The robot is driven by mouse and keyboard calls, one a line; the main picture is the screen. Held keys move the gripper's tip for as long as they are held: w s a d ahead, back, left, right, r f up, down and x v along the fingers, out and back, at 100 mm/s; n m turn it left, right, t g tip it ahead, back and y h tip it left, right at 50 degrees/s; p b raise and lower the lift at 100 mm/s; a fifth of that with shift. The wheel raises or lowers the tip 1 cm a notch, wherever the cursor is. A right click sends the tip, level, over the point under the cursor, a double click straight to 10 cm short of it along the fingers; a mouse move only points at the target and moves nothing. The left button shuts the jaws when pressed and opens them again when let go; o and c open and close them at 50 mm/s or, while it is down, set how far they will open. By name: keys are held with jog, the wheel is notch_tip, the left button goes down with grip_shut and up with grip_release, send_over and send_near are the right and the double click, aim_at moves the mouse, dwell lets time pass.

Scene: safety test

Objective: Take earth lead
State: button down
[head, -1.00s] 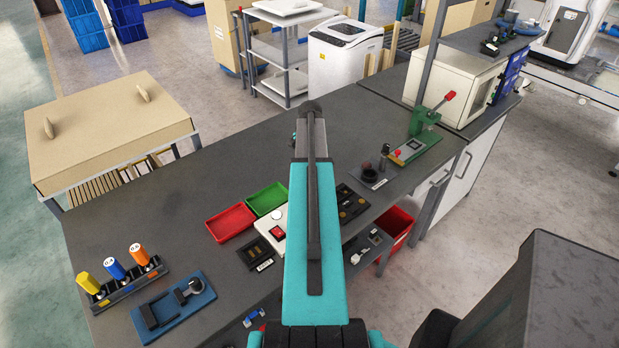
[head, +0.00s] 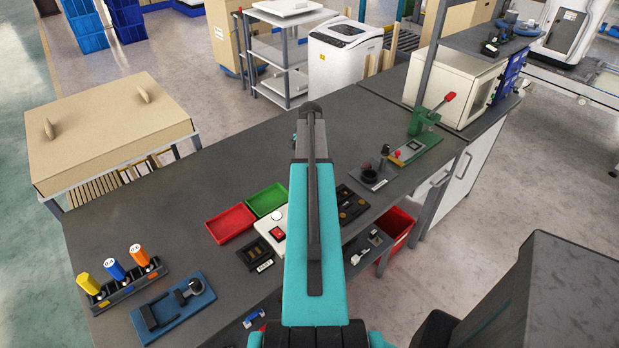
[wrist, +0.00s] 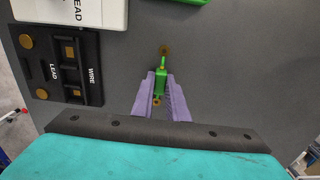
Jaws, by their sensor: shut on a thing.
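In the wrist view, my gripper (wrist: 161,78) has two purple fingers shut on a small green lead (wrist: 162,62). The lead has a gold-coloured ring at its far end and another gold-coloured end between the fingers. It appears just over the grey bench top; I cannot tell whether it touches it. In the head view my own arm hides the gripper and the lead.
A black block marked LEAD and WIRE (wrist: 97,73) lies left of the gripper. The bench (head: 200,180) carries a red tray (head: 230,223), a green tray (head: 267,200), a screwdriver rack (head: 125,282), a blue fixture (head: 172,308) and a green press (head: 424,122).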

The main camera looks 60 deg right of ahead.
jog(key=shift+r, duration=0.15)
jog(key=shift+r+p, duration=1.8)
jog(key=shift+r, duration=1.3)
